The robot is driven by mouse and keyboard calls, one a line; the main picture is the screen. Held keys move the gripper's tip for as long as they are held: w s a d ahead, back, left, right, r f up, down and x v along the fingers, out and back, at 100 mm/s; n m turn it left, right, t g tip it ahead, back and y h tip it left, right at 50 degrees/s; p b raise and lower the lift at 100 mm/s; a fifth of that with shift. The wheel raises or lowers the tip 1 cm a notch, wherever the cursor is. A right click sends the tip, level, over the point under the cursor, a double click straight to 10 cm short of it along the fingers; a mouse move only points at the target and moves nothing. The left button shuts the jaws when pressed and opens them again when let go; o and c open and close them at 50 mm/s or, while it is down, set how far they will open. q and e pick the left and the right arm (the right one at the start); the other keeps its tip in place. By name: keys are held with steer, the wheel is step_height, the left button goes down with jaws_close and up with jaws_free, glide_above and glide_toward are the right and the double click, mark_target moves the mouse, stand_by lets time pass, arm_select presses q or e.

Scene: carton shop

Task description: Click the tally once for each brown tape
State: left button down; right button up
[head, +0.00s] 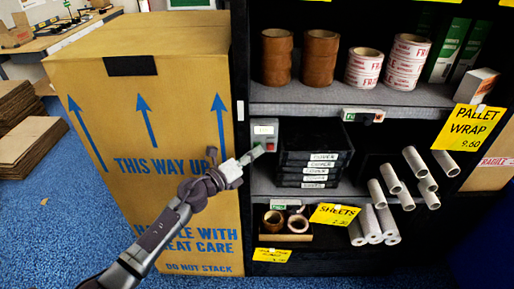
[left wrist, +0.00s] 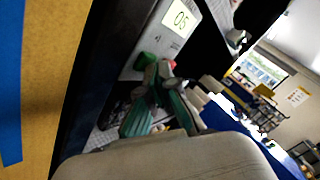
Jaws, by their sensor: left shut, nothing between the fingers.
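I cannot tell whether the tips touch a button. Brown tape stands in two stacks on the upper shelf, a left stack (head: 277,57) and a right stack (head: 320,58). More brown rolls (head: 273,219) lie in a low box. My right gripper is out of view.
White-and-red tape stacks (head: 405,62) stand right of the brown ones. Black drawers (head: 313,155) and several pale tubes (head: 390,180) are below. A big carton (head: 140,90) stands close left of the shelf unit, behind my left arm.

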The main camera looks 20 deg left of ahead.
arm_select(q)
steer(key=shift+s, duration=0.1)
steer(key=shift+s+d+p, duration=0.25)
steer(key=shift+s+p, duration=0.1)
steer(key=shift+s, duration=0.4)
steer(key=s, duration=0.2)
steer(key=s+d+p, duration=0.1)
steer(key=s, duration=0.1)
steer(key=shift+s+d, duration=0.15)
steer(key=shift+s, duration=0.25)
stand_by(1.8)
